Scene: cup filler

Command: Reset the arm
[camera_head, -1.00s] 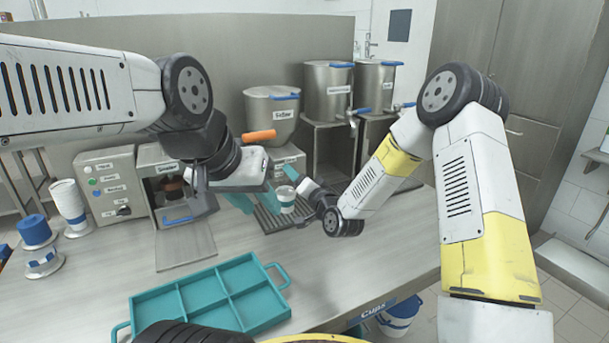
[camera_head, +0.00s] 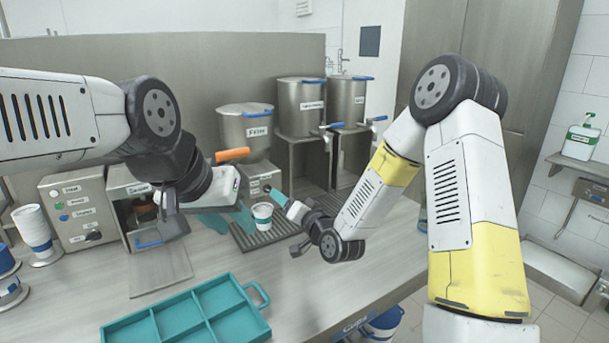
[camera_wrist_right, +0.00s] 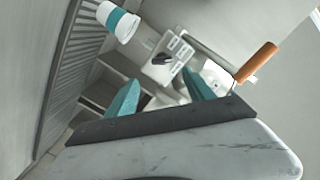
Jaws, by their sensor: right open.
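A white cup with a teal band (camera_head: 262,215) stands upright on the drip tray (camera_head: 285,233) in front of the filler. It also shows at the top left of the right wrist view (camera_wrist_right: 118,22). My left gripper (camera_head: 229,220) is just left of the cup, with its teal fingers apart and nothing seen between them. My right gripper (camera_head: 278,197) is right of the cup; in the head view only part of its fingers shows. In the right wrist view its two teal fingers are spread and empty (camera_wrist_right: 160,92). The cup is outside them.
The filler (camera_head: 246,124) with its orange handle (camera_head: 232,155) stands behind the cup. Two steel pots (camera_head: 302,106) are on a stand to the right. A teal compartment tray (camera_head: 190,312) is in front. Stacked cups (camera_head: 35,232) stand at the left. Counter right of the tray is clear.

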